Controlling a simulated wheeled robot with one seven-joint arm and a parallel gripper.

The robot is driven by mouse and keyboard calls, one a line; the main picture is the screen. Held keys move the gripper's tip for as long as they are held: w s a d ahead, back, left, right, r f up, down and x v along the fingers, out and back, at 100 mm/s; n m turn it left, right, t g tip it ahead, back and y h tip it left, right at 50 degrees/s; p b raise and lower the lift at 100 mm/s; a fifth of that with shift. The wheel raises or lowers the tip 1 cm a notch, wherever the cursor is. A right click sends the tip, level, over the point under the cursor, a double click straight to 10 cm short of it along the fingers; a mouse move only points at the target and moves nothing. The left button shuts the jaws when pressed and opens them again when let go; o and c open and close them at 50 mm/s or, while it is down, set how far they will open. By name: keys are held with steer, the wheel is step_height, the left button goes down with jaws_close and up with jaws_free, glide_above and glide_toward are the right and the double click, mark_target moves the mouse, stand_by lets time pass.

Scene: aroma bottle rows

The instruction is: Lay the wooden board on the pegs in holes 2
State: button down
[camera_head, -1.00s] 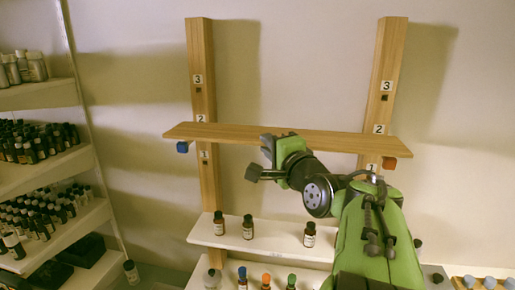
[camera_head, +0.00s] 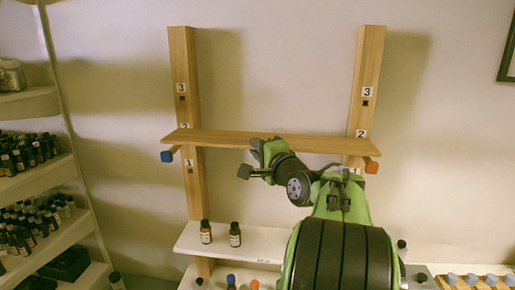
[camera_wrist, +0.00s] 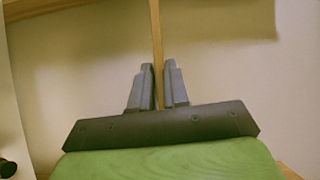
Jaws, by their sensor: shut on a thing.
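The long wooden board (camera_head: 210,139) lies level across the front of the two upright posts, the left post (camera_head: 186,110) and the right post (camera_head: 368,75). A blue-ended peg (camera_head: 167,157) shows below its left end and an orange-ended peg (camera_head: 372,168) below its right end. I cannot tell whether the board touches the pegs; their holes are hidden. My gripper (camera_head: 258,152) is shut on the board's front edge near the middle. In the wrist view the board (camera_wrist: 157,35) stands as a thin edge between my gripper's fingers (camera_wrist: 158,85).
Number labels 1, 2 and 3 mark the posts. A white shelf (camera_head: 260,240) with dark bottles (camera_head: 235,235) is below the board. A side rack (camera_head: 35,190) full of bottles stands at left. A row of capped bottles (camera_head: 475,280) is at lower right. The wall above is bare.

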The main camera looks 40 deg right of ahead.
steer(key=shift+f+b, duration=0.5)
steer(key=shift+f, duration=0.15)
stand_by(0.5)
steer(key=c, duration=1)
jaws_free()
steer(key=shift+c, duration=0.2)
steer(key=b+v, duration=0.3)
steer(key=v, duration=1.2)
steer(key=shift+s, duration=0.4)
steer(key=shift+a, duration=0.15)
